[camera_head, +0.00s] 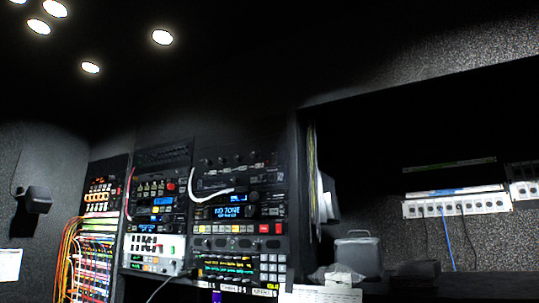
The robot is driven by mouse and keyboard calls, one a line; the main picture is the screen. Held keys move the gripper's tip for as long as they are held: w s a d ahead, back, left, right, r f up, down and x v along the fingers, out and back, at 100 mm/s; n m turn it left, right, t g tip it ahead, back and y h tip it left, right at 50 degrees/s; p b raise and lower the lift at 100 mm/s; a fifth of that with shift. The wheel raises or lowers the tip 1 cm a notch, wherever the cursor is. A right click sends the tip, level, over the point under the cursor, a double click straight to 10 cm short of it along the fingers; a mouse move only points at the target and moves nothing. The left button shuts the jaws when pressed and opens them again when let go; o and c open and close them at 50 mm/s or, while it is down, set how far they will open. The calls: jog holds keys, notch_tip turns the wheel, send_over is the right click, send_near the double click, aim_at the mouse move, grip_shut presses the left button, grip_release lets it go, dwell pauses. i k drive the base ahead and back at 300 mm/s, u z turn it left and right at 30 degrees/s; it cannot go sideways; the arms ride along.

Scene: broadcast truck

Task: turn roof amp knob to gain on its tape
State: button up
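The equipment rack stands left of centre. At the top of its right column is a dark panel (225,170) with a row of small dark knobs. More small knobs show on the lower unit with green and yellow text (226,266). I cannot tell which knob belongs to the roof amp. No tape marking or gain lettering is legible at this size. My gripper is not in view.
White and red cables loop over the rack fronts. Orange and coloured cables (70,245) hang at the left column. A grey case (358,254) and papers (320,293) lie right of the rack. A white socket strip (457,205) is on the right wall.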

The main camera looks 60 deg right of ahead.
aim_at(254, 155)
jog(key=z, duration=1.55)
